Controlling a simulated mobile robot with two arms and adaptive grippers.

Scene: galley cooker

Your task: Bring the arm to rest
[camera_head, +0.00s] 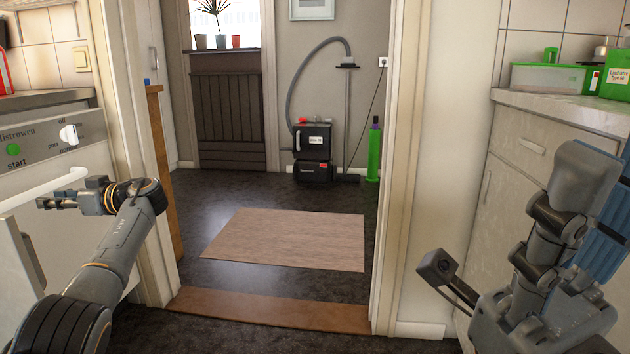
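My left arm comes in from the lower left. Its gripper (48,203) is in front of the white appliance at the left, close to the white bar handle (42,187). I cannot tell whether it touches the handle. The fingers are seen small and edge-on, so their opening is unclear. I see nothing held in them. My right arm stands at the lower right in front of the cabinets, with grey links and dark joints close to the camera. Its gripper cannot be made out clearly.
The appliance panel (40,146) has a green start button and a white knob. A doorway with a brown threshold (270,310) opens ahead. Beyond it are a rug (290,239), a black vacuum (312,150) and a green cylinder (374,152). A counter (560,108) with green boxes stands right.

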